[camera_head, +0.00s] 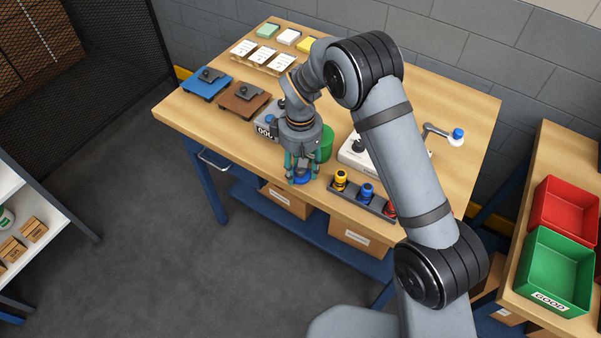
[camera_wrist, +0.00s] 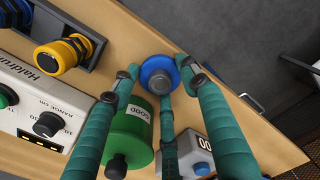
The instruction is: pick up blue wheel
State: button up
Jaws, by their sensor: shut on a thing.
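The blue wheel (camera_head: 303,180) is at the table's front edge in the head view, low between my gripper's fingers. In the wrist view the blue wheel (camera_wrist: 150,66) is a round disc with a dark grey knob on it. My gripper (camera_head: 302,174) points down with its teal fingers shut around the wheel; the fingers also show in the wrist view (camera_wrist: 161,80). The fingers hide parts of the wheel. I cannot tell whether the wheel touches the table or is slightly above it.
A green cylinder (camera_head: 326,143) marked GOOD stands close behind my gripper. A grey rack (camera_head: 375,206) with yellow, blue and red pieces is to the right. A white instrument (camera_head: 350,159) and a counter box (camera_wrist: 205,143) are near. Red (camera_head: 570,205) and green (camera_head: 545,268) bins stand far right.

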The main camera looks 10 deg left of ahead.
notch_tip(320, 180, up, 9)
jog(key=shift+f+b, duration=0.1)
jog(key=shift+b, duration=0.6)
jog(key=shift+r, duration=0.45)
jog(key=d+r+m, duration=0.3)
jog(key=d, duration=0.6)
jog(key=d+r+m, duration=0.3)
jog(key=d+r, duration=0.1)
jog(key=d, duration=0.4)
jog(key=s+d+r+m, duration=0.1)
jog(key=s+d+m, duration=0.2)
jog(key=d, duration=0.4)
jog(key=s+d+r+m, duration=0.1)
jog(key=s+d+m, duration=0.2)
jog(key=d, duration=0.4)
jog(key=shift+s+d+r, duration=0.15)
jog(key=shift+s+d, duration=0.1)
jog(key=shift+s, duration=0.65)
